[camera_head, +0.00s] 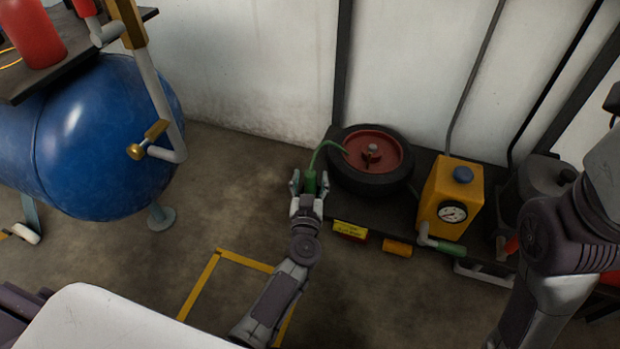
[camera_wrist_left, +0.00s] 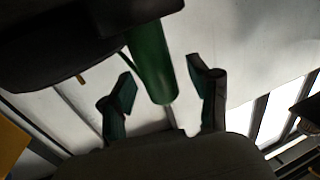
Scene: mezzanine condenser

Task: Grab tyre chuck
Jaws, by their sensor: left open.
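The tyre chuck (camera_head: 310,183) is a green cylinder with a thin curved green hose that rises and bends over the wheel. It hangs at the left front of the dark wheel bench. My left gripper (camera_head: 309,190) is open, with its fingers on either side of the chuck. In the left wrist view, the green chuck (camera_wrist_left: 152,65) stands between the two spread fingers of the left gripper (camera_wrist_left: 162,75), with visible gaps on both sides. My right arm shows at the right edge of the head view, but its gripper cannot be made out.
A black tyre with a red hub (camera_head: 345,176) lies on the dark bench. A yellow box with a gauge (camera_head: 440,190) stands right of it. A blue tank (camera_head: 105,140) with pipework is at the left. Yellow floor lines (camera_head: 245,260) mark the open floor.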

